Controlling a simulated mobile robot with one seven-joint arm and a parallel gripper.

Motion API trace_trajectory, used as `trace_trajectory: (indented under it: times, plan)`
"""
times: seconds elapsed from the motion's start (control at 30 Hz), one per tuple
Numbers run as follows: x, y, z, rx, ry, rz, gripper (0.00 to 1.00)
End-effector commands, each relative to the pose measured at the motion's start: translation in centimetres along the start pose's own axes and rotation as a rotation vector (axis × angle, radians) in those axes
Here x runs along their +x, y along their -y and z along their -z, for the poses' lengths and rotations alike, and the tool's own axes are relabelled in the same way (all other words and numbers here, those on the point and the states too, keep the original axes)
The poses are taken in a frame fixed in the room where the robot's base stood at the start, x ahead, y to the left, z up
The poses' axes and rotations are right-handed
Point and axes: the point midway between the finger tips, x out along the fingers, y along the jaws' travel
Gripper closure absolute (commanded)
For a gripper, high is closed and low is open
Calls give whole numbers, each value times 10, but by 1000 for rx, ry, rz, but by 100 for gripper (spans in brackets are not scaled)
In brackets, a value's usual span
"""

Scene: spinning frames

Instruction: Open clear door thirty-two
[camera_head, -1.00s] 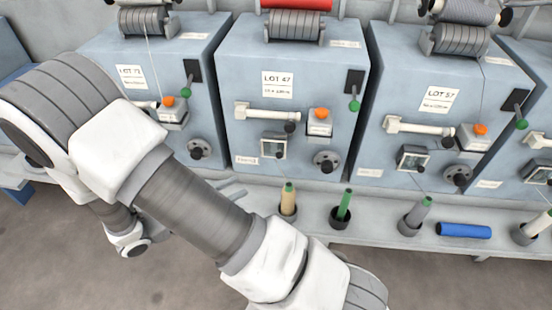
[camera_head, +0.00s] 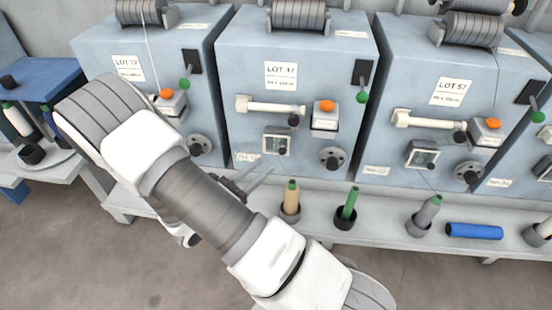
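Several blue-grey machines stand in a row. Each has a small square window that looks clear: one on the LOT 47 machine (camera_head: 277,144), one on the LOT 57 machine (camera_head: 422,154). Small plates sit low on the machine fronts, such as one (camera_head: 246,157) under LOT 47, but their numbers are too small to read. I cannot tell which window is door thirty-two. My gripper (camera_head: 255,180) is mostly hidden behind my arm. Two thin dark fingers show apart, below the LOT 47 machine's front and near the shelf, with nothing seen between them.
A shelf (camera_head: 385,213) runs below the machines. It holds a tan spool (camera_head: 291,202), a green spool (camera_head: 348,205), a grey spool (camera_head: 427,213) and a lying blue tube (camera_head: 474,231). Green-knobbed levers (camera_head: 362,96) stick out. Floor in front is clear.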

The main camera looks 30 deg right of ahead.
Motion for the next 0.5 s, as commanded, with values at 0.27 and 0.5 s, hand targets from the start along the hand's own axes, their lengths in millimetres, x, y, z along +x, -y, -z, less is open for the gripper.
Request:
trace_trajectory:
  times: [0.27,0.5]
  plan:
    - [49,0,2,2,-1,3,63]
    - [64,0,0,0,-1,0,63]
